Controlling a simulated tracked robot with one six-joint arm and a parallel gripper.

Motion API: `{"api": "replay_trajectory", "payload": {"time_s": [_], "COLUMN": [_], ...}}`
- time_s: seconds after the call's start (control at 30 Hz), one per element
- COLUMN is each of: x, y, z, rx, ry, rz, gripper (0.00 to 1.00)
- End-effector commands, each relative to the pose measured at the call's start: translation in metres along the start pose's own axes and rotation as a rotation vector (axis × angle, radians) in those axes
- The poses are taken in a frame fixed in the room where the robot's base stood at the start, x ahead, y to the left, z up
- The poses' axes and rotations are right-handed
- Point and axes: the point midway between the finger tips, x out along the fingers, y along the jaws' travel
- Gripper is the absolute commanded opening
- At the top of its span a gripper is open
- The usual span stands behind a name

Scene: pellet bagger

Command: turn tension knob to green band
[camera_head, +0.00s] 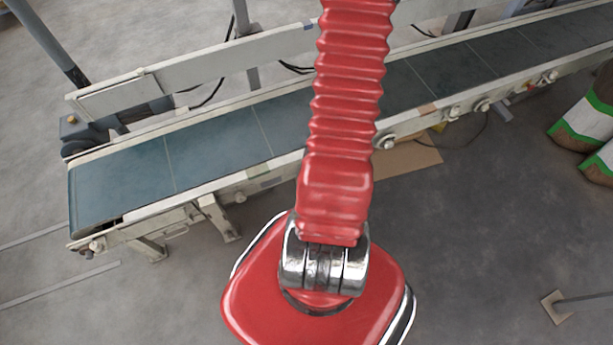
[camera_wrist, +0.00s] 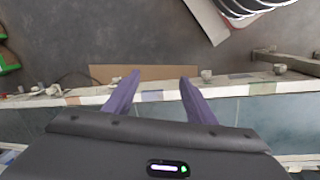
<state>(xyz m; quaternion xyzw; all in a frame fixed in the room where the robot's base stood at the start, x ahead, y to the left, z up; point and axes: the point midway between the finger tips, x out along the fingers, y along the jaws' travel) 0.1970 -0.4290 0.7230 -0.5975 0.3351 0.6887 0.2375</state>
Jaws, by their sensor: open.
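My gripper (camera_wrist: 160,76) shows only in the wrist view, its two purple fingers spread apart with nothing between them. Beyond the fingers runs the pale side rail of the conveyor (camera_wrist: 112,99). Small round knob-like fittings sit along this rail, one (camera_wrist: 207,75) just right of the fingers. In the head view similar fittings line the near rail, one (camera_head: 385,142) right beside my arm and another (camera_head: 453,112) farther right. I cannot tell which is the tension knob. No green band on a dial can be made out. My arm hides part of the rail in the head view.
The dark teal belt (camera_head: 215,148) crosses the head view diagonally. A brown board (camera_head: 408,157) lies on the floor by the rail. White and green sacks (camera_head: 590,120) stand at the right edge. A post on a small base (camera_head: 557,307) stands lower right. Grey floor between is clear.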

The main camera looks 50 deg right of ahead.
Motion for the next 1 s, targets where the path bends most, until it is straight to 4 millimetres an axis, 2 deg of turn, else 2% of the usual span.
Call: {"api": "replay_trajectory", "payload": {"time_s": [0.03, 0.1, 0.5, 1.0], "x": [-0.018, -0.039, -0.145, -0.250], "y": [-0.010, -0.022, -0.097, -0.184], "z": [0.000, 0.004, 0.039, 0.111], "rx": [-0.015, -0.033, -0.142, -0.307], "ry": [0.006, 0.007, 0.041, 0.148], "rz": [0.002, 0.002, -0.022, -0.095], "gripper": [0.51, 0.51, 0.51, 0.51]}}
